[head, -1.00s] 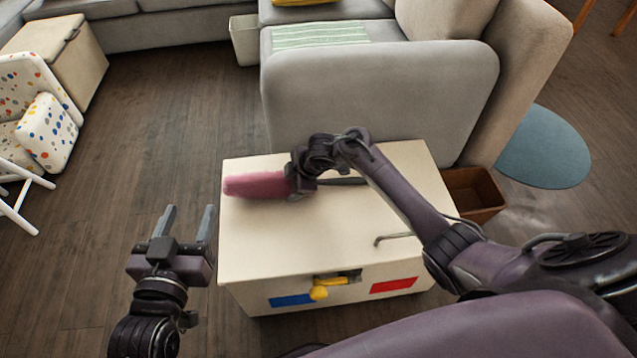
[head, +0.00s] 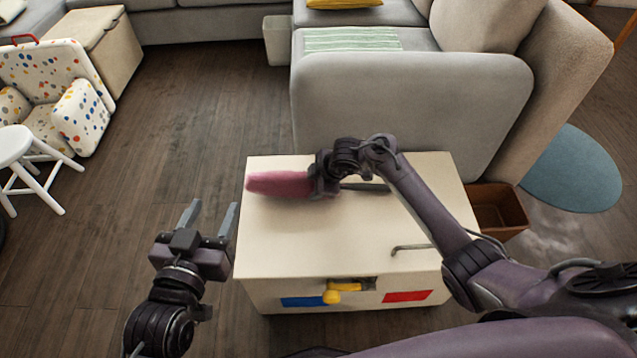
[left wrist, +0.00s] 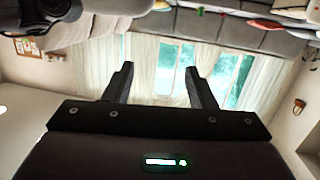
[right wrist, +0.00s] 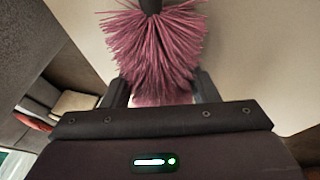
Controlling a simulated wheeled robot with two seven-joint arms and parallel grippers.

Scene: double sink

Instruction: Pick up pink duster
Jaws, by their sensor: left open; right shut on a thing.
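The pink duster (head: 280,184) has a fluffy pink head and a dark handle. In the head view it lies across the far part of the top of a cream chest, its handle pointing right. My right gripper (head: 322,180) is shut on the duster's pink head near the handle. In the right wrist view the pink bristles (right wrist: 152,45) fill the space between the fingers. I cannot tell whether the duster touches the chest top. My left gripper (head: 208,218) is open and empty, left of the chest and apart from it.
The cream chest (head: 300,245) has a yellow latch and blue and red patches in front. A bent metal rod (head: 410,247) is on its top. A grey sofa (head: 410,110) stands behind it. A brown box (head: 497,210) is at right.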

